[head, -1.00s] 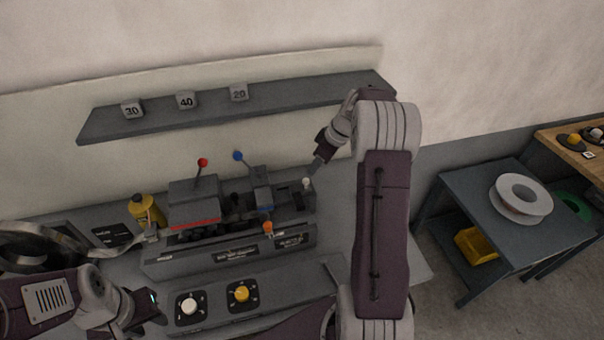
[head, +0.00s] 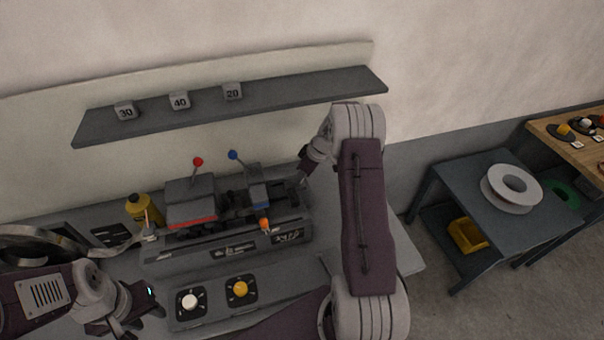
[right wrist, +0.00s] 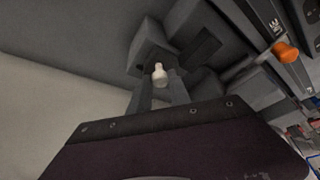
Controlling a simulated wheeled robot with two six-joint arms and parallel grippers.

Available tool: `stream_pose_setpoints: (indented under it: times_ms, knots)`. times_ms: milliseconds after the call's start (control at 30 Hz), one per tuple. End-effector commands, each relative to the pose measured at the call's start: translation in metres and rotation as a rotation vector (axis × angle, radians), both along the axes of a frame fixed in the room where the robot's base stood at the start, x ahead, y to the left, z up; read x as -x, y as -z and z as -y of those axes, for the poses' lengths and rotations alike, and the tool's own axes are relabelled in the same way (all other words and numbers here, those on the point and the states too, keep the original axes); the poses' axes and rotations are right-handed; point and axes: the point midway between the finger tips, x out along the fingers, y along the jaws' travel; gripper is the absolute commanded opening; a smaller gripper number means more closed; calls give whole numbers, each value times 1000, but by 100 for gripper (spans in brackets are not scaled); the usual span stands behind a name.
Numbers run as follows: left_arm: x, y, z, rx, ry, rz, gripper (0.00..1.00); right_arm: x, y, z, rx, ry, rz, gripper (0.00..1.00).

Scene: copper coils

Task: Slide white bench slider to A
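A small white knob (right wrist: 159,74) shows in the right wrist view, on a dark block between the fingers of my right gripper (right wrist: 160,92). I take it for the white slider's handle. The fingers stand apart with the knob at their tips; I cannot tell if they touch it. In the head view my right gripper (head: 302,180) is low at the right end of the grey bench machine (head: 225,248), and the knob is not clearly seen. The letter A cannot be read. My left gripper (head: 142,308) looks open and empty, left of the white dial (head: 190,302).
The machine carries a red lever (head: 198,162), a blue lever (head: 233,156) and an orange knob (head: 264,224). A yellow dial (head: 240,289) sits in front. A yellow bottle (head: 138,209) stands left. A shelf (head: 300,98) with numbered blocks is above.

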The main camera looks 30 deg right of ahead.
Motion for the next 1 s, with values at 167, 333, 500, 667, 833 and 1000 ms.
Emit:
stream_pose_setpoints:
  times_ms: [167,333,500,667,833,1000]
  knots:
    - [0,0,0,0,0,0,36,0,0,0,0,0,0,0]
    - [0,0,0,0,0,0,36,0,-1,0,1,-1,1,0]
    - [0,0,0,0,0,0,36,0,-1,0,1,-1,2,0]
    - [0,0,0,0,0,0,36,-1,-1,0,1,0,2,0]
    - [0,0,0,0,0,0,36,-1,-2,0,1,0,2,0]
    - [0,0,0,0,0,0,36,-1,-2,1,2,0,3,0]
